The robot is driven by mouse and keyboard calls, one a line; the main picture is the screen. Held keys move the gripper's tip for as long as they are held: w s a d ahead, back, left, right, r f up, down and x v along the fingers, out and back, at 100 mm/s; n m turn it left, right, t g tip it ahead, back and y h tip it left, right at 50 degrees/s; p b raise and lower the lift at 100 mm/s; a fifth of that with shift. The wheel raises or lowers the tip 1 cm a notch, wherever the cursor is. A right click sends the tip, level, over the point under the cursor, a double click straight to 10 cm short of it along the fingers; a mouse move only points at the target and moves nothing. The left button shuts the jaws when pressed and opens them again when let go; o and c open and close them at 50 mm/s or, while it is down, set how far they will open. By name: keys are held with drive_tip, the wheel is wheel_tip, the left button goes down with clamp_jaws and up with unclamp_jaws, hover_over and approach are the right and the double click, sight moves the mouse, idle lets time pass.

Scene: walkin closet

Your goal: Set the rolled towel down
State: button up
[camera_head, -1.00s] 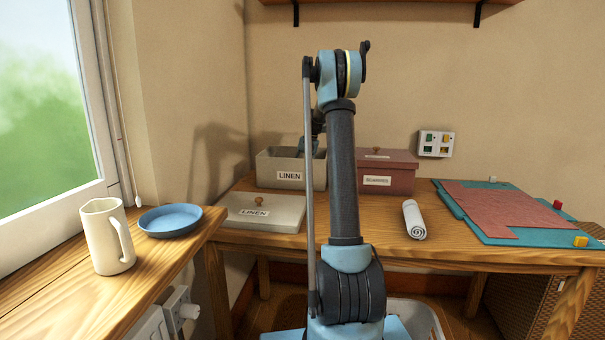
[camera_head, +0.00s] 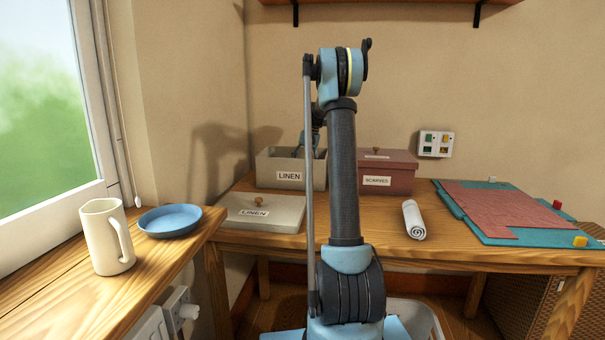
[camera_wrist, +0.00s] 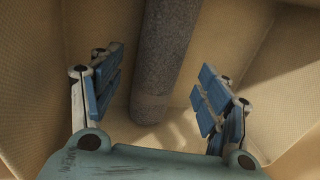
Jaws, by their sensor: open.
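A dark grey, speckled rolled towel (camera_wrist: 165,60) lies in the open box labelled LINEN; in the wrist view it runs from the top edge toward the middle. My gripper (camera_wrist: 160,85) is open, with blue-padded fingers on either side of the towel and visible gaps between them and it. In the head view, part of my gripper shows inside the LINEN box (camera_head: 272,179), mostly hidden behind the box front and my arm. A second roll, white (camera_head: 413,218), lies on the wooden table right of my arm.
The LINEN lid (camera_head: 275,212) lies in front of its box. A closed red SCARVES box (camera_head: 398,182) stands to the right. A teal mat (camera_head: 480,232) with red cloth covers the table's right. A mug (camera_head: 106,240) and blue plate (camera_head: 169,219) stand on the left ledge.

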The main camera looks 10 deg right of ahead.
drive_tip(key=v, duration=0.9)
drive_tip(key=shift+s, duration=0.1)
